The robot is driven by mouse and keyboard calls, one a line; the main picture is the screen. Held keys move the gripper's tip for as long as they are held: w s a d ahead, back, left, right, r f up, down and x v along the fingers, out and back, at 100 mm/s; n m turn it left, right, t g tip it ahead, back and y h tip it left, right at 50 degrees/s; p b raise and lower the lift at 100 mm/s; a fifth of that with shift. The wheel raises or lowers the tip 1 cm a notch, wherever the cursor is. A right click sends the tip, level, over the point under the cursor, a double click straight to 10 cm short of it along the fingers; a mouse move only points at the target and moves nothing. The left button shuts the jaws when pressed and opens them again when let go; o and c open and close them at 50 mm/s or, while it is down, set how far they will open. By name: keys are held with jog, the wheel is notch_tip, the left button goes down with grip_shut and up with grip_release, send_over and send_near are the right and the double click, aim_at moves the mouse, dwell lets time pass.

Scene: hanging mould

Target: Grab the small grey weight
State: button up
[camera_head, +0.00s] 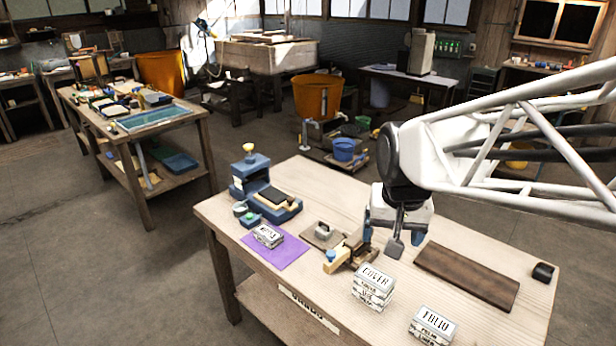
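A small grey block (323,230), which looks like the weight, sits on a flat beige-brown board (311,240) near the middle of the workbench. My gripper (405,242) hangs fingers down over the bench, to the right of the block and apart from it. Its grey fingertips appear spread, with nothing seen between them. The exact height of the fingertips above the bench is hard to tell.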

jog(key=w+a+f+m, duration=0.1)
jog(key=w+f+m, duration=0.1)
jog(key=w, duration=0.9)
jog(key=m+g, duration=0.2)
jog(key=m, duration=0.3)
send_over(324, 224)
notch_tip(324, 224, down, 22)
jog(key=shift+s+r, duration=0.1)
jog(key=shift+r, duration=0.05)
jog(key=shift+w+a+f, duration=0.1)
jog(key=shift+w+f, duration=0.15)
jog(key=shift+f, duration=0.05)
jog(key=shift+f, duration=1.3)
jog(key=shift+s+d+f, duration=0.1)
jog(key=shift+f, duration=1.2)
jog(key=shift+d+f, duration=0.1)
jog(key=shift+f, duration=1.2)
